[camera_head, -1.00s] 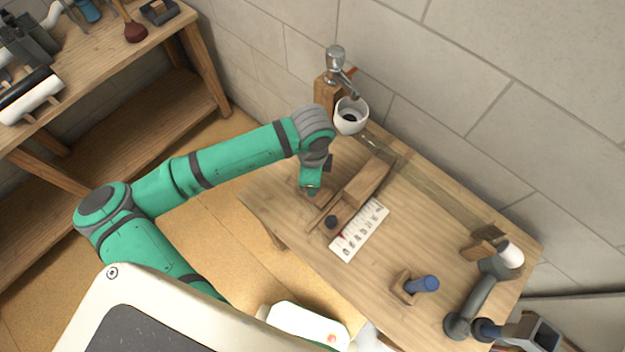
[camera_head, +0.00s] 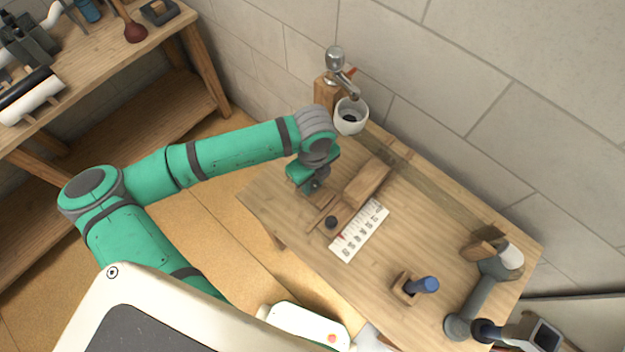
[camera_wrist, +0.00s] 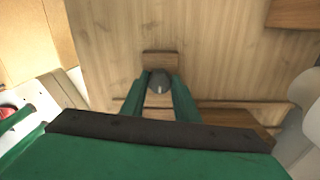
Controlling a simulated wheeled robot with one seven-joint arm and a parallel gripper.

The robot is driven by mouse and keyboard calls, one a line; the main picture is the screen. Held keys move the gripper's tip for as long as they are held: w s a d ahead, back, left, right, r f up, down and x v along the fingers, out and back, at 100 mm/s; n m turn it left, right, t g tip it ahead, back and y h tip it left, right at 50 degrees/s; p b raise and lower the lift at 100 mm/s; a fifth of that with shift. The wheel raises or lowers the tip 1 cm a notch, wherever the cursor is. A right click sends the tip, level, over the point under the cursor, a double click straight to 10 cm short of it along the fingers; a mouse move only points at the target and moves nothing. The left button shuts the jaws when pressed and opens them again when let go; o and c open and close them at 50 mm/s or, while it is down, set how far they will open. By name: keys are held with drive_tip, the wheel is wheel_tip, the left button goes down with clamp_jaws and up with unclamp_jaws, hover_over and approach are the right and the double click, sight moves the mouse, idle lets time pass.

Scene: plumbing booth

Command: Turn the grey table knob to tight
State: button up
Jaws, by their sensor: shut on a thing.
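The grey knob (camera_wrist: 160,84) shows in the wrist view, with a pale line on its top, in front of a small wooden block (camera_wrist: 160,61) on the table. My gripper (camera_wrist: 158,88) is shut on the knob, with one green finger on each side of it. In the head view my gripper (camera_head: 311,186) points down at the left part of the wooden table (camera_head: 440,232). The knob is hidden there behind my wrist and fingers.
Beside my gripper lie a wooden piece with a black knob (camera_head: 331,222) and a white marked card (camera_head: 359,231). A white cup (camera_head: 350,116) sits under a tap (camera_head: 337,62). A blue-handled item (camera_head: 424,285) and grey pipe (camera_head: 476,300) stand at the right.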

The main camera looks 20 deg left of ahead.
sight(313, 183)
drive_tip(key=shift+m, duration=0.3)
drive_tip(key=o, duration=1.1)
drive_tip(key=shift+c, duration=0.2)
drive_tip(key=shift+w, duration=0.1)
wheel_tip(313, 183, up, 11)
drive_tip(key=shift+f, duration=0.1)
